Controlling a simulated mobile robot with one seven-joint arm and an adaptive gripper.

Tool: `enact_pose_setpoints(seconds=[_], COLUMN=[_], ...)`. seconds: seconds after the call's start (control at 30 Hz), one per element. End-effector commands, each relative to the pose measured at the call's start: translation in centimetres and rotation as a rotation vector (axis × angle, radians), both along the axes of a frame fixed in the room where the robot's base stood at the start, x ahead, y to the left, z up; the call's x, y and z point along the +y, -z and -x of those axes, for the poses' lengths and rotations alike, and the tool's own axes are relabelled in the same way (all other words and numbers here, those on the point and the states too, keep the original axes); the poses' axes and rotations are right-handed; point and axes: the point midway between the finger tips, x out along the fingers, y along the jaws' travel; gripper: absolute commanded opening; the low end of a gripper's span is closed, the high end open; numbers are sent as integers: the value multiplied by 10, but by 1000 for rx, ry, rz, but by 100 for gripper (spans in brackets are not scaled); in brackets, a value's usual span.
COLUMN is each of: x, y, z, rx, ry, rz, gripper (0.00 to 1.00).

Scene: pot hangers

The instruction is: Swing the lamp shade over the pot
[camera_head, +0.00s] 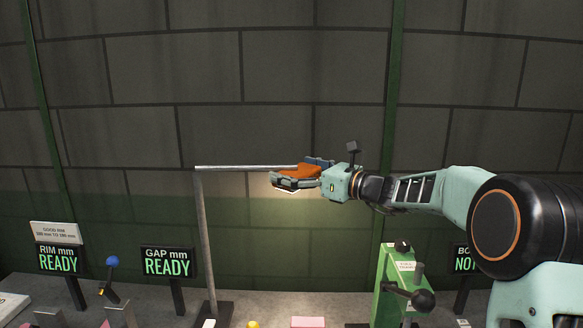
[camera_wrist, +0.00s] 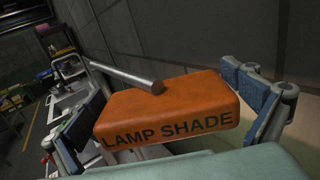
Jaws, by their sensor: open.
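The lamp shade (camera_head: 302,171) is an orange block at the right end of a thin grey horizontal rod (camera_head: 245,168). In the wrist view the lamp shade (camera_wrist: 165,108) shows its lettering toward me, and the rod (camera_wrist: 128,77) meets its upper far side. My gripper (camera_head: 296,173) is open, with one finger on each side of the shade. In the wrist view a gap shows at the right finger; contact on the left is unclear. A warm glow falls on the wall below the shade. I cannot make out a pot in either view.
A grey post (camera_head: 206,240) on a dark base carries the rod. RIM (camera_head: 59,260) and GAP (camera_head: 168,262) displays read READY; another at right is partly hidden by my arm. A green lever device (camera_head: 392,285) stands on the bench. The wall is close behind.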

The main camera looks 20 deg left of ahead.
Motion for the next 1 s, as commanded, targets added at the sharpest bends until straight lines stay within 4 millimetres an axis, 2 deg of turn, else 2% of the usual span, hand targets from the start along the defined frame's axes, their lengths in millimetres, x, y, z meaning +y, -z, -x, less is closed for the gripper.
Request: enact_pose_setpoints(seconds=[0.27, 0.7, 1.0], x=[1, 0, 4], y=[0, 0, 1], z=[0, 0, 4], rx=[0, 0, 0], ry=[1, 1, 0], rz=[1, 1, 0], gripper=[98, 50, 50])
